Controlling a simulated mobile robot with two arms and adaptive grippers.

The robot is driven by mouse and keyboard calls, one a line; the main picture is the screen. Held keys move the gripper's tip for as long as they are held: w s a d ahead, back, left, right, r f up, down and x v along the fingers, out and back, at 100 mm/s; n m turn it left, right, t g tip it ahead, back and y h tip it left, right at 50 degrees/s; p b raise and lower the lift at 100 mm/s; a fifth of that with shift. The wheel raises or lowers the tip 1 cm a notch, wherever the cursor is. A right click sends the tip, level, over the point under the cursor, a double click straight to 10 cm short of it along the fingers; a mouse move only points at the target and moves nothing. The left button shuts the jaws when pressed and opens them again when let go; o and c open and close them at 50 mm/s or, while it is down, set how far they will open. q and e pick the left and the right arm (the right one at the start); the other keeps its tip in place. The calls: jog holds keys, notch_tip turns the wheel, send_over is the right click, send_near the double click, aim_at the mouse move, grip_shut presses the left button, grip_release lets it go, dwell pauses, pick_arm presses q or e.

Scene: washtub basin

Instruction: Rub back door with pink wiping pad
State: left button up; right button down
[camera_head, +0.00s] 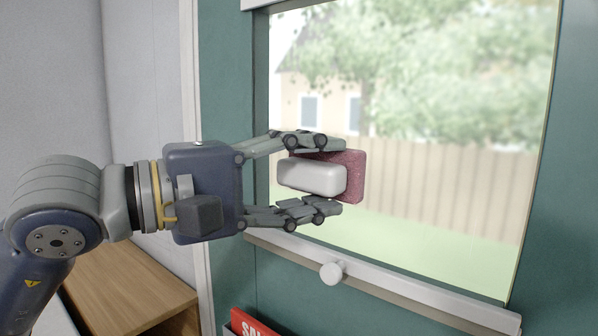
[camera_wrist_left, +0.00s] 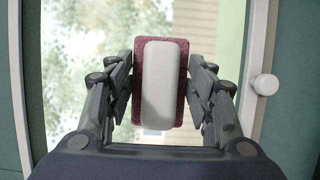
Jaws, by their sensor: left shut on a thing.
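The pink wiping pad (camera_head: 356,178) has a dark pink face and a white block-shaped grip. My left gripper (camera_head: 318,172) is shut on the white grip, one finger above it and one below. The pad also shows in the left wrist view (camera_wrist_left: 159,85), between the two fingers (camera_wrist_left: 160,95). The pink face is turned toward the window pane of the teal back door (camera_head: 226,130). I cannot tell whether the pad touches the glass. My right gripper is not in view.
A white sill (camera_head: 400,297) with a round white knob (camera_head: 332,272) runs below the pane. A red item with white lettering (camera_head: 250,324) sits low on the door. A wooden surface (camera_head: 130,290) stands at the lower left by the pale wall.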

pick_arm(q)
jog(key=shift+f, duration=0.1)
jog(key=shift+s+a+f+b, duration=0.1)
jog(key=shift+s+a+b, duration=0.6)
jog(key=shift+s+a, duration=0.7)
jog(key=shift+f, duration=0.1)
